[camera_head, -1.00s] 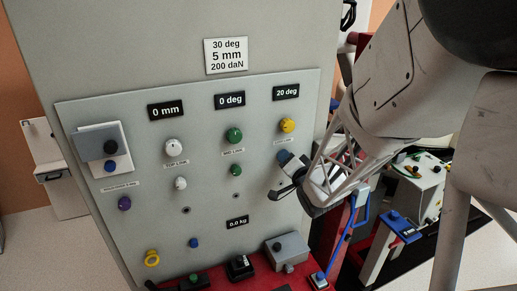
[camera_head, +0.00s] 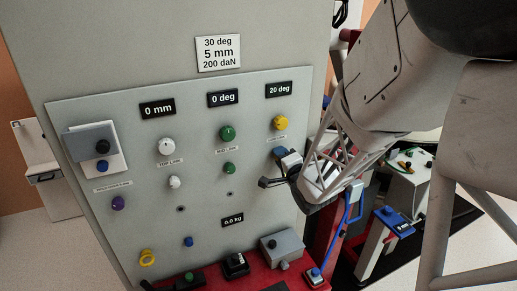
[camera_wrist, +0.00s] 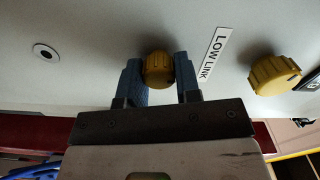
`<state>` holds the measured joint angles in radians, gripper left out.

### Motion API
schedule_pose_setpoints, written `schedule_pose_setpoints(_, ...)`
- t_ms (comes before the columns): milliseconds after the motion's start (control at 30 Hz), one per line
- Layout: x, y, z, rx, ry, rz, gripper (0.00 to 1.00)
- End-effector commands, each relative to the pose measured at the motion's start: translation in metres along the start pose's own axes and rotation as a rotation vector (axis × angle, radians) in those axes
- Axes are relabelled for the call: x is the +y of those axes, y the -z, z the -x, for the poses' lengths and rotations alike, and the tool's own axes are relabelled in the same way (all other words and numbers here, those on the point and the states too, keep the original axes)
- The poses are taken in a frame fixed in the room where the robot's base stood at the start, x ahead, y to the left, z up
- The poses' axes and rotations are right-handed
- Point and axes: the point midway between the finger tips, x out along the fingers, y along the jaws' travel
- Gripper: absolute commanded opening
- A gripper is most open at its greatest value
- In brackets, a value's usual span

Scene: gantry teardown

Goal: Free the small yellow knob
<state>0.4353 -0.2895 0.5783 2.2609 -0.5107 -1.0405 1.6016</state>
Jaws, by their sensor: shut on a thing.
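The small yellow knob (camera_wrist: 157,69) sits on the grey panel (camera_wrist: 110,30) in the wrist view. My gripper (camera_wrist: 160,75) is shut on it, with one blue finger on each side. In the head view my gripper (camera_head: 280,153) is at the panel's right edge, just below the large yellow knob (camera_head: 280,122), and hides the small knob. The large yellow knob also shows in the wrist view (camera_wrist: 274,75), to the right of the "LOW LINK" label (camera_wrist: 214,52) and clear of my fingers.
The panel carries a green knob (camera_head: 227,133), a white knob (camera_head: 167,147) and a purple knob (camera_head: 118,203). An empty hole (camera_wrist: 45,53) is left of my gripper in the wrist view. A red surface (camera_head: 210,283) with grey and black boxes lies below the panel.

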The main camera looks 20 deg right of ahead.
Motion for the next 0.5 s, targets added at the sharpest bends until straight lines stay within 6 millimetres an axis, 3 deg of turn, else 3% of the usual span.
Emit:
schedule_pose_setpoints(167,0.0001,-0.0001,0.0003,0.0,0.0,0.0,0.07)
schedule_pose_setpoints(200,0.0001,-0.0001,0.0002,0.0,0.0,0.0,0.35)
schedule_pose_setpoints(300,0.0001,-0.0001,0.0002,0.0,0.0,0.001,0.51)
schedule_pose_setpoints(367,0.0001,-0.0001,0.0002,0.0,0.0,0.001,0.56)
schedule_pose_setpoints(500,0.0001,-0.0001,0.0001,0.0,0.0,0.001,0.56)
